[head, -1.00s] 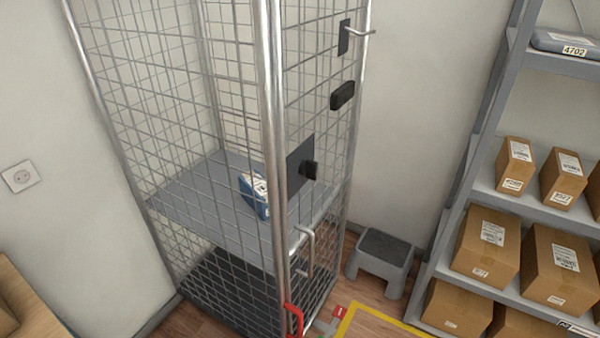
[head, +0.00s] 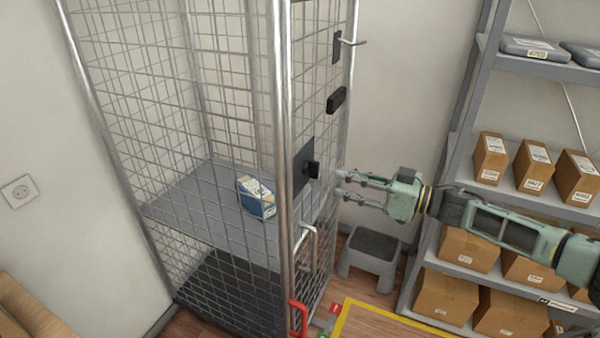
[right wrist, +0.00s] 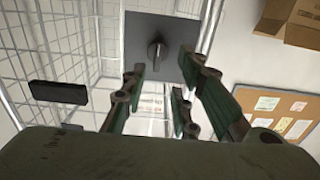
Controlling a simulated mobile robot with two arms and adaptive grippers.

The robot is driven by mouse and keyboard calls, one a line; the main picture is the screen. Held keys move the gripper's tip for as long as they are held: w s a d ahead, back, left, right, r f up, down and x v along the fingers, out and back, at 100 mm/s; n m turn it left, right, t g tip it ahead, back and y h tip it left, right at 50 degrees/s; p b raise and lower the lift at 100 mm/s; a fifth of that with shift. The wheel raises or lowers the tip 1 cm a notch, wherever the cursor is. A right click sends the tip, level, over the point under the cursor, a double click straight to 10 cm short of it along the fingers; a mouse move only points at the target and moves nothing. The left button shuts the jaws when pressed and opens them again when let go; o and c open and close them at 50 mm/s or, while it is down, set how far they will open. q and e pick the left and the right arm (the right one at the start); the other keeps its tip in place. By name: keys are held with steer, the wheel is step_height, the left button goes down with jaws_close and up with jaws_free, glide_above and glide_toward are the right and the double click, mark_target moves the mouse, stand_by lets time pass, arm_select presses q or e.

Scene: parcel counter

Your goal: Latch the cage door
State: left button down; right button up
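The wire cage (head: 281,120) stands in the middle of the head view, its door (head: 325,70) on the right side appearing closed against the frame. A dark latch plate (head: 304,162) with a black knob (head: 314,170) sits on the door; the plate (right wrist: 187,60) and the knob (right wrist: 156,52) show ahead in the right wrist view. My right gripper (head: 342,187) is open and empty, to the right of the knob and pointing at the door. Its fingers (right wrist: 165,85) are spread below the knob in the wrist view, apart from it. My left gripper is out of view.
A blue and white parcel (head: 257,197) lies on the cage shelf. A black block (head: 336,99) and a metal hook (head: 352,42) are higher on the door. A grey step stool (head: 371,257) stands below my right arm. A rack with boxes (head: 490,157) is at right.

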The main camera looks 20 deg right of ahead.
mark_target(312, 169)
steer(key=p+x, duration=0.2)
steer(key=x, duration=0.5)
steer(key=shift+w+p, duration=0.35)
steer(key=shift+p, duration=0.05)
jaws_close()
